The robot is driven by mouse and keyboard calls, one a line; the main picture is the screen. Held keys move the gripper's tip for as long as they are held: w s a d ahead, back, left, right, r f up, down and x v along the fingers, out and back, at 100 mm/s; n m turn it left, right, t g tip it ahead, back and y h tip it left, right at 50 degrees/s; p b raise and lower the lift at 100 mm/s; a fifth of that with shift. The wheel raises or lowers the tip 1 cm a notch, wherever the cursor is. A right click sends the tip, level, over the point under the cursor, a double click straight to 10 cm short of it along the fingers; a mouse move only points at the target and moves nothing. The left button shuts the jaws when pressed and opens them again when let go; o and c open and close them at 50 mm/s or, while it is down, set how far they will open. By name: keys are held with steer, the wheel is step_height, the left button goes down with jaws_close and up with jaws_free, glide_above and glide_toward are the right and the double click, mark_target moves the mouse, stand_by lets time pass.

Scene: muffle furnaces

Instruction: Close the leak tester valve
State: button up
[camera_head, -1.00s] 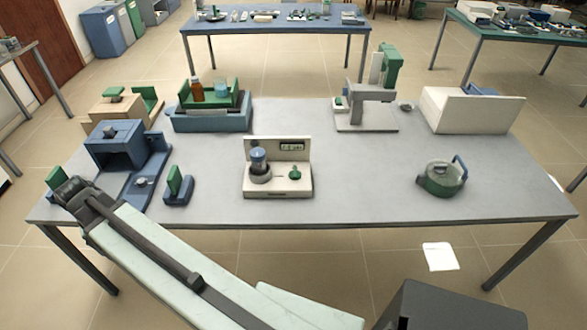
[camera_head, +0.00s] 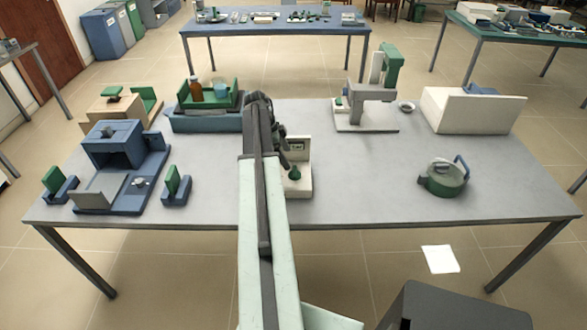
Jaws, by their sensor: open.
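The white device with a small display (camera_head: 297,147), which looks like the leak tester, stands at the middle of the grey table. A green knob (camera_head: 295,173), apparently its valve, shows on the right of its base. The knob's exact setting is too small to tell. My arm covers the left part of the device, including the blue-topped jar seen there earlier. My gripper (camera_head: 281,140) is dark, open and seen from behind. In the picture it overlaps the device's upright back panel, up and left of the knob. I cannot tell its height above the device. I see nothing held in it.
A blue furnace-like box (camera_head: 115,145) and green-and-blue holders stand on the left. A stand (camera_head: 365,115), a white box (camera_head: 470,110) and a green kettle-like pot (camera_head: 443,179) are on the right. The table (camera_head: 380,185) is clear right of the device.

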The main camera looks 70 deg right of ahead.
mark_target(294, 171)
steer(key=b+x, duration=0.7)
steer(key=shift+f, duration=0.4)
steer(key=shift+s, duration=0.1)
steer(key=shift+r, duration=0.1)
